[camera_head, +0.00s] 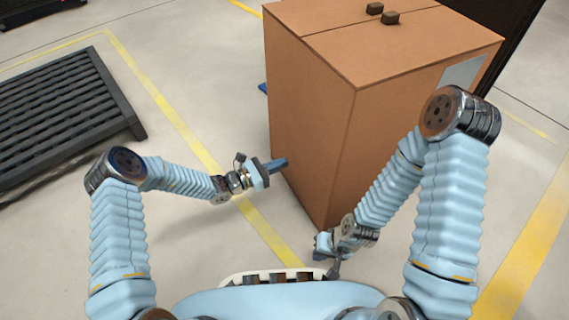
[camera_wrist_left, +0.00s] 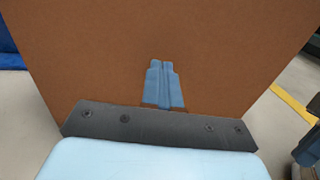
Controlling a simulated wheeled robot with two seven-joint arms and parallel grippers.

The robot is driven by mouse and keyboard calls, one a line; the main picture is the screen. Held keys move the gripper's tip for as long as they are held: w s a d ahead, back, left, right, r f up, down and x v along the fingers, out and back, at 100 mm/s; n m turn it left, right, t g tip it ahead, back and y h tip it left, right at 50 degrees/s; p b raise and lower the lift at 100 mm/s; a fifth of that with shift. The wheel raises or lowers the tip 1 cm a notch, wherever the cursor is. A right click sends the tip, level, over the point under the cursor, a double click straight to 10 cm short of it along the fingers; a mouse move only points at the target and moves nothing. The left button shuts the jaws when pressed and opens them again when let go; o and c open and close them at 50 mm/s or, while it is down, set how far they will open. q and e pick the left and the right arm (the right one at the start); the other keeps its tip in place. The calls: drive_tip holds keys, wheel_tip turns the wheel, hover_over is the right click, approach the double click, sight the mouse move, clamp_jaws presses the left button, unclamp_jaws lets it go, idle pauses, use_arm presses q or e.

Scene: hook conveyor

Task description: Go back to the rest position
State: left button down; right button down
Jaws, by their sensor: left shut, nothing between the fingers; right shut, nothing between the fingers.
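My left gripper (camera_head: 277,165) reaches in from the left in the head view, in front of the left face of a large brown box (camera_head: 312,125). Its blue fingers are shut together with nothing between them; they also show in the left wrist view (camera_wrist_left: 163,85) against the brown box face (camera_wrist_left: 90,50). I cannot tell whether the fingertips touch the box. My right gripper (camera_head: 323,244) is low in the middle, close to the box's lower front corner. It is shut and empty, partly hidden by its own wrist.
Two small dark blocks (camera_head: 382,13) sit on top of the box. A black slatted pallet (camera_head: 60,110) lies on the floor at the left. Yellow lines (camera_head: 165,105) mark the grey floor.

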use_arm(q)
drive_tip(key=p+v, duration=0.1)
drive_tip(key=v, duration=1)
drive_tip(key=shift+p, duration=0.3)
drive_tip(key=s+f+m+g+y, duration=0.4)
drive_tip(key=s+m+g, duration=0.15)
drive_tip(key=s, duration=0.45)
drive_tip(key=s+f+m+g+y, duration=0.5)
drive_tip(key=s+m, duration=0.2)
drive_tip(key=s, duration=0.4)
drive_tip(key=s+a+r+m+t+y, duration=0.25)
drive_tip(key=a+m, duration=0.25)
drive_tip(key=m, duration=0.3)
wheel_tip(320, 180, up, 13)
drive_tip(key=d+t+p, duration=0.1)
drive_tip(key=p, duration=1.3)
drive_tip(key=shift+w+r+y, duration=0.15)
drive_tip(key=shift+r+y, duration=0.05)
drive_tip(key=shift+y, duration=0.15)
drive_tip(key=shift+m, duration=0.25)
